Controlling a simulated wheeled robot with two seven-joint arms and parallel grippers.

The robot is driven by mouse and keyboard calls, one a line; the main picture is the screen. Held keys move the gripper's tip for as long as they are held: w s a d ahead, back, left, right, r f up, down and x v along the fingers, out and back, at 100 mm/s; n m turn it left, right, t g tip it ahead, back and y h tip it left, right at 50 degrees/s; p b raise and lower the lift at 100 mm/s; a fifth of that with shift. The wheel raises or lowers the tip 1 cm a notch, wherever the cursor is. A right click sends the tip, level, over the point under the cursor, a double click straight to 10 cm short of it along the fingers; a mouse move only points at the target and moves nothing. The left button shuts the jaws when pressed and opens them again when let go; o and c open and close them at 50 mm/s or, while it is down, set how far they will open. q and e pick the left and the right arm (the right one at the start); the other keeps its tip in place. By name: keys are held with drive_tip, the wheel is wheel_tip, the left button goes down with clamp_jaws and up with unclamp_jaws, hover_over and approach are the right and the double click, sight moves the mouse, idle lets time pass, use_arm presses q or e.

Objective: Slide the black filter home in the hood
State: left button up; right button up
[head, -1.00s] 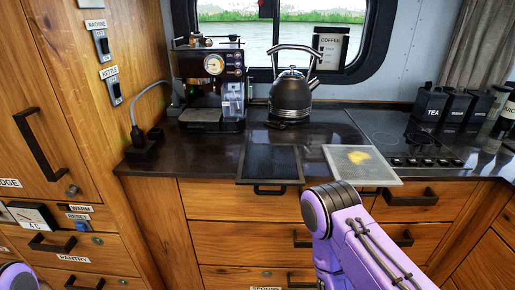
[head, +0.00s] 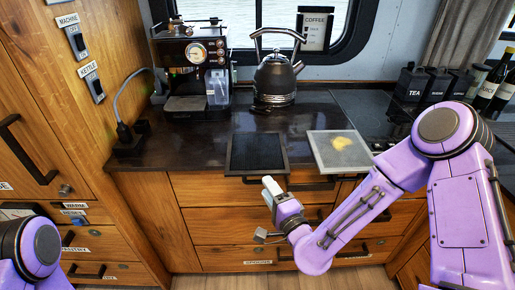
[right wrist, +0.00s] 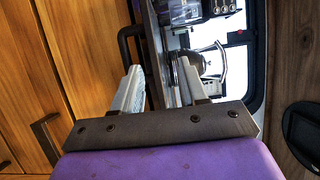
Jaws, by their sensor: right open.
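The black filter (head: 256,152), a flat dark mesh panel in a dark frame, lies on the counter's front edge with its near side overhanging the drawers. My right gripper (head: 266,211) is in front of the drawers, just below and apart from the filter's near edge. In the right wrist view its two pale fingers (right wrist: 158,88) stand apart with nothing held between them. A dark bar handle (right wrist: 126,42) shows near one finger; I cannot tell what it belongs to. The hood is not in view. My left gripper is out of view; only part of that arm shows at lower left.
A pale mesh filter with a yellow stain (head: 340,150) lies right of the black one, also overhanging the edge. Behind stand a coffee machine (head: 193,65) and a kettle (head: 276,80). Black canisters (head: 412,84) stand at right. The counter between is clear.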

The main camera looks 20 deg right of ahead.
sight(256, 175)
drive_tip(key=w+p, duration=0.1)
drive_tip(key=w, duration=0.1)
drive_tip(key=w+a+p, duration=0.1)
drive_tip(key=w, duration=0.2)
drive_tip(key=w+p, duration=0.1)
drive_tip(key=w, duration=0.2)
drive_tip(key=shift+a+f, duration=0.2)
drive_tip(key=shift+f, duration=0.2)
drive_tip(key=shift+w+a+f, duration=0.1)
drive_tip(key=shift+w+f, duration=0.05)
drive_tip(key=shift+w, duration=0.1)
clamp_jaws()
